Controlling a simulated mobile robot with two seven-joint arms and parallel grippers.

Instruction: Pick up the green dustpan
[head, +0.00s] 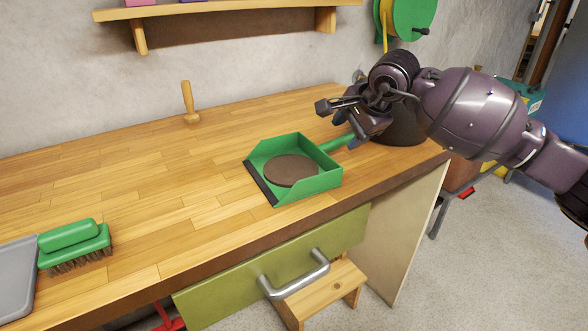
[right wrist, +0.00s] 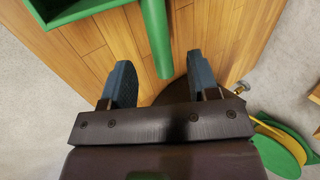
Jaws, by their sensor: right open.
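The green dustpan (head: 318,187) lies on the wooden workbench with a round brown disc (head: 291,170) in its pan. Its green handle (head: 337,143) points back and right toward my right gripper. My right gripper (head: 340,118) is over the bench near the handle's end. In the right wrist view the two blue fingers of my right gripper (right wrist: 160,90) are apart, with the handle (right wrist: 157,38) reaching between them, nearer the right finger. I cannot tell the height gap between fingers and handle. The pan's corner (right wrist: 72,12) shows at the top left. My left gripper is not in view.
The workbench (head: 150,190) is mostly clear. A green brush (head: 72,245) and a grey tray (head: 15,275) are at the left. A wooden peg-like tool (head: 189,103) stands near the wall. A shelf (head: 220,8) is above; a drawer (head: 235,280) stands open below.

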